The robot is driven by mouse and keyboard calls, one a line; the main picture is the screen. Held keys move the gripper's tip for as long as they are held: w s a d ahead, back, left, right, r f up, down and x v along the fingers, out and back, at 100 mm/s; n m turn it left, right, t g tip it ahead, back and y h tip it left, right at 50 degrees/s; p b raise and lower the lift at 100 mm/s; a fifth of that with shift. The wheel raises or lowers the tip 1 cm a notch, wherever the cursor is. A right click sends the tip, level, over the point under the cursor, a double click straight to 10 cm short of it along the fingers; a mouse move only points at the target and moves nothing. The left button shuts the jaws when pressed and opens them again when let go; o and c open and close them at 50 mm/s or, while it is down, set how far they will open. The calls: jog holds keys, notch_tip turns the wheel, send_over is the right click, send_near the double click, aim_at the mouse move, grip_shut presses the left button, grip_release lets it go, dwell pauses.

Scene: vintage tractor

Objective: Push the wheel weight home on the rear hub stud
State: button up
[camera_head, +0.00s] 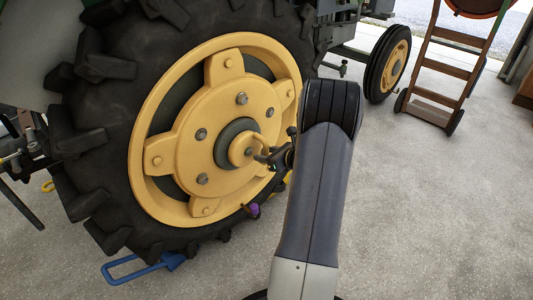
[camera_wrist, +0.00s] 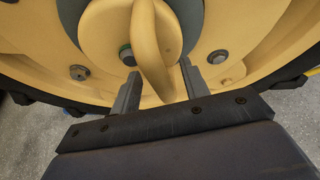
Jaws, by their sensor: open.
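The wheel weight (camera_head: 239,152) is a small yellow disc at the dark round hub centre (camera_head: 229,130) of the big yellow rear wheel. My gripper (camera_head: 270,161) is right at the weight. In the wrist view its two fingers (camera_wrist: 160,74) are apart, one on each side of the weight's lower part. I cannot tell whether either finger touches it.
The black tyre (camera_head: 85,140) with thick lugs surrounds the wheel. A small purple object (camera_head: 252,210) is by the tyre's lower right. A blue tool (camera_head: 145,268) lies on the floor below. A front wheel (camera_head: 387,65) and a hand truck (camera_head: 440,75) stand behind. The floor at right is clear.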

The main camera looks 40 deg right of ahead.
jog(key=p+v, duration=0.3)
jog(key=v, duration=0.8)
jog(key=shift+w, duration=0.2)
jog(key=b+x, duration=0.3)
jog(key=x, duration=0.8)
jog(key=shift+s+r, duration=0.1)
jog(key=shift+s, duration=0.55)
